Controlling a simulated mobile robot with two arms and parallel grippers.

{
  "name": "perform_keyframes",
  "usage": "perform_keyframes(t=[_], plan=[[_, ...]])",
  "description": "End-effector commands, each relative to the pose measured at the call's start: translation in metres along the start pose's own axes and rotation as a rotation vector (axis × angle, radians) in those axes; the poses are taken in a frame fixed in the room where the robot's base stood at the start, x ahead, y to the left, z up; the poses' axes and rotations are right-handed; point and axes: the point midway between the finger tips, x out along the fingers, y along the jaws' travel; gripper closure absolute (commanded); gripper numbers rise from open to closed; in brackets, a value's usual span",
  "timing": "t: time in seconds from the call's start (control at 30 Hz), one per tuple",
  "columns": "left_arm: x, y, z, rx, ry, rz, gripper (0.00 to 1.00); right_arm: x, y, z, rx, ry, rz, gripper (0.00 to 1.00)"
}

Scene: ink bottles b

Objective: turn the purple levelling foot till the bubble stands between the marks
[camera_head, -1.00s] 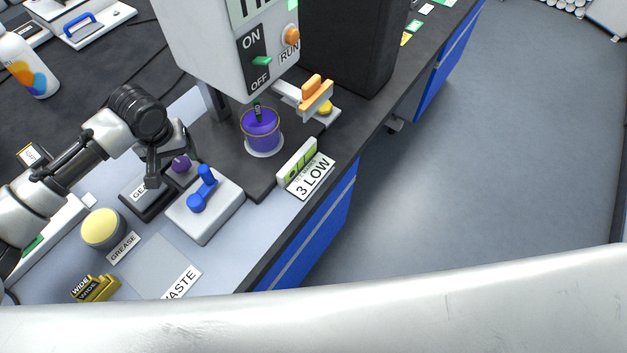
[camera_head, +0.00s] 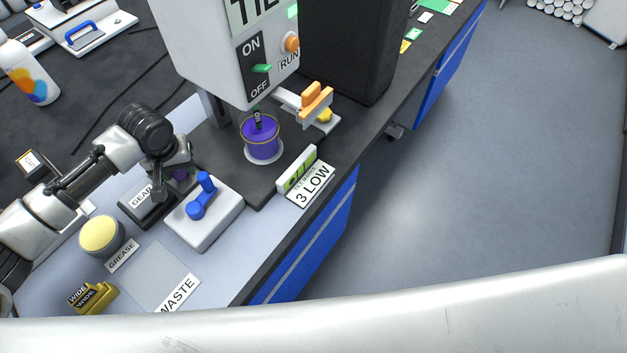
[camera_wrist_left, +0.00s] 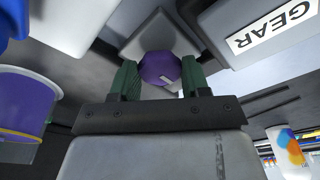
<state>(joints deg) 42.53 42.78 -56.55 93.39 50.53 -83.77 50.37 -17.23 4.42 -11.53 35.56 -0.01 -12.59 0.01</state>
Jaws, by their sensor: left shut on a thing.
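The purple levelling foot (camera_wrist_left: 160,67) is a faceted knob on a pale base in the left wrist view. In the head view only a little purple of it (camera_head: 181,175) shows behind my fingers. My left gripper (camera_wrist_left: 159,76) is shut on it, with one dark green finger on each side. In the head view my left gripper (camera_head: 172,176) stands beside the machine's dark base plate. The level (camera_head: 297,170), with a green vial and dark marks, stands at the plate's front edge. The bubble is too small to place against the marks. My right gripper is not in view.
A white block with a blue lever (camera_head: 205,211) stands close in front of my gripper. The GEAR block (camera_head: 146,205) is close on the left. A purple ink pot (camera_head: 262,140) stands on the plate below the grey machine (camera_head: 205,50). A "3 LOW" card (camera_head: 312,184) lies by the level.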

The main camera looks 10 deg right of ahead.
Motion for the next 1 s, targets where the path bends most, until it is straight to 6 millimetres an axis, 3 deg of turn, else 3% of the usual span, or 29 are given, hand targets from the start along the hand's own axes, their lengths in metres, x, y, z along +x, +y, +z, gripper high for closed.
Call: perform_keyframes(t=[0.5,0.87,1.0], plan=[[-0.002,-0.001,0.000,0.370,-0.001,0.056,0.78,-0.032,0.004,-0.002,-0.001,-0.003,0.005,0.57],[-0.001,-0.001,-0.001,0.397,0.000,0.060,0.78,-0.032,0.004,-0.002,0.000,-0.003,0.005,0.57],[-0.003,-0.002,-0.001,0.503,0.000,0.076,0.78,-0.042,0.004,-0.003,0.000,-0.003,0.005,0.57]])
